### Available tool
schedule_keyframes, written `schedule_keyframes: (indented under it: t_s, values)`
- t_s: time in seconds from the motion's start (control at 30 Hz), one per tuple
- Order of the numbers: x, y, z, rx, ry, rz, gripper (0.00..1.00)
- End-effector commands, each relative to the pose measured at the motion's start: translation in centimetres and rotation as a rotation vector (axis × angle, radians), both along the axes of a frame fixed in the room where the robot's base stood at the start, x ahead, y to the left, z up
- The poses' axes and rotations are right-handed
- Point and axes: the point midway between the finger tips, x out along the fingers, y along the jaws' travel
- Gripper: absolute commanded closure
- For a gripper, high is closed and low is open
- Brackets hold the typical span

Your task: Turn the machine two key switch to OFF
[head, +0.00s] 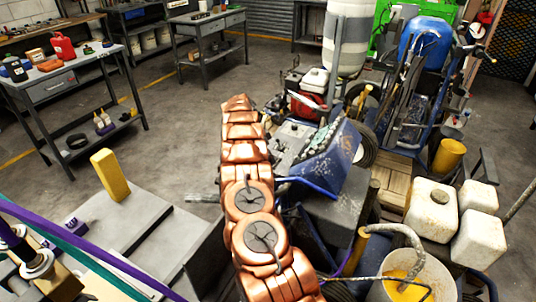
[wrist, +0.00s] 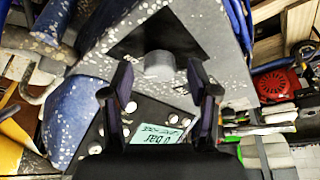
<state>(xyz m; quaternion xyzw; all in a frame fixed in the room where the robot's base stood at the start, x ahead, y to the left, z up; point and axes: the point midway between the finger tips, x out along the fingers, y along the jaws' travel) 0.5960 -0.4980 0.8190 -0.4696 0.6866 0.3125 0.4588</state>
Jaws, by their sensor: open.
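A blue, paint-spattered machine (head: 328,160) stands past my copper arm in the head view. In the wrist view its speckled housing (wrist: 95,62) surrounds a dark control panel. The panel carries a pale green display (wrist: 157,137) reading "0 bar" and several round white knobs or buttons (wrist: 172,118). A grey round piece (wrist: 160,65) sits on a black patch above the panel. My gripper (wrist: 160,76) is open, its two dark fingers on either side of that piece in the picture; contact cannot be told. I cannot make out which part is the key switch. The gripper is not distinguishable in the head view.
Another blue machine (head: 425,40) stands at the upper right. White jugs (head: 432,208) and a bucket (head: 408,277) are at the lower right. A workbench (head: 55,80) with a red can (head: 63,46) stands at left. Open concrete floor lies between the bench and my arm.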

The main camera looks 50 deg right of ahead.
Motion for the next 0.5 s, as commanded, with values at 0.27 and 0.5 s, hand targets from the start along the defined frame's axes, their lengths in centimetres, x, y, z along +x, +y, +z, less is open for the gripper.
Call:
schedule_keyframes:
  t_s: [0.27,0.5]
  values:
    - [-0.08,-0.1,-0.33,0.0,0.001,0.0,0.4]
    - [-0.1,-0.08,-0.34,0.001,0.002,-0.001,0.64]
